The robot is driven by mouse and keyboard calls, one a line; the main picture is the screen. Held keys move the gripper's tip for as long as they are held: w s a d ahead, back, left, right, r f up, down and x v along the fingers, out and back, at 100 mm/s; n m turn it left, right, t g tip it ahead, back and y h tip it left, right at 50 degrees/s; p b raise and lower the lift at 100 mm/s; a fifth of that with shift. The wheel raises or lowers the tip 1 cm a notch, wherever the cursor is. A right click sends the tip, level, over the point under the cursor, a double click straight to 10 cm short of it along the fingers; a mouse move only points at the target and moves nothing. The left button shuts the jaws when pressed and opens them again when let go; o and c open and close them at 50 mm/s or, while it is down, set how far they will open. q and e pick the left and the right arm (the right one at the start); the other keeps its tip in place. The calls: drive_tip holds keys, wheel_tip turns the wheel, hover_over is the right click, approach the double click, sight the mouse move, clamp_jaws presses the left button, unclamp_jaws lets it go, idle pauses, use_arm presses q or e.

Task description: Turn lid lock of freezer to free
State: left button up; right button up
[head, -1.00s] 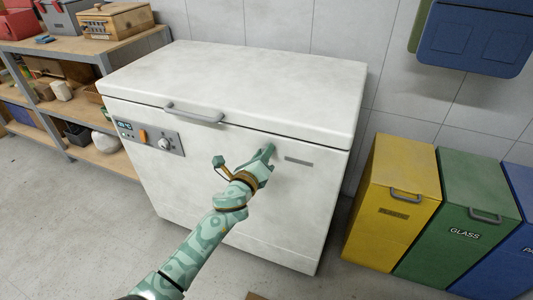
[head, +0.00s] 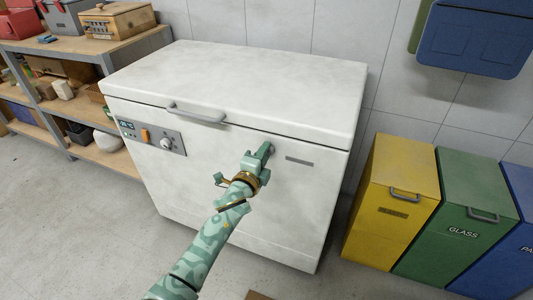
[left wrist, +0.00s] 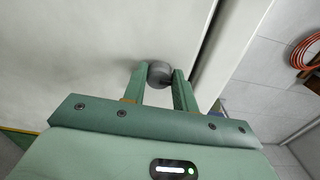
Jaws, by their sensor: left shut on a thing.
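The white chest freezer (head: 220,170) stands against the wall with its lid (head: 240,85) closed. A small grey round lid lock (left wrist: 160,73) sits on its front face, right of the lid handle (head: 195,113). My left gripper (head: 264,150) is at the lock, and in the left wrist view its two fingers (left wrist: 159,82) are on either side of the grey knob, shut on it. In the head view the fingers mostly cover the lock, and I cannot read its marking. My right gripper is not in view.
A control panel (head: 152,137) with a dial is on the freezer's front left. Shelves (head: 85,60) stand at left. Yellow (head: 390,200) and green (head: 460,215) bins stand at right. An orange coiled hose (left wrist: 306,50) hangs on the wall.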

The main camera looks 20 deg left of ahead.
use_arm(q)
drive_tip(key=shift+d+r, duration=0.2)
drive_tip(key=shift+r, duration=0.2)
drive_tip(key=shift+w+n, duration=0.1)
drive_tip(key=shift+n, duration=0.2)
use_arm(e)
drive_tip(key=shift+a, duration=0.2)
use_arm(q)
drive_tip(key=o, duration=1)
drive_tip(key=shift+r, duration=0.1)
drive_tip(key=shift+s+d, duration=0.2)
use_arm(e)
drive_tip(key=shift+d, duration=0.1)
use_arm(q)
drive_tip(key=s+p, duration=0.1)
drive_tip(key=s, duration=0.4)
drive_tip(key=s+p, duration=0.2)
drive_tip(key=s, duration=0.4)
drive_tip(key=s+p, duration=0.2)
drive_tip(key=s, duration=0.3)
drive_tip(key=shift+s+a, duration=0.25)
drive_tip(key=shift+a, duration=0.05)
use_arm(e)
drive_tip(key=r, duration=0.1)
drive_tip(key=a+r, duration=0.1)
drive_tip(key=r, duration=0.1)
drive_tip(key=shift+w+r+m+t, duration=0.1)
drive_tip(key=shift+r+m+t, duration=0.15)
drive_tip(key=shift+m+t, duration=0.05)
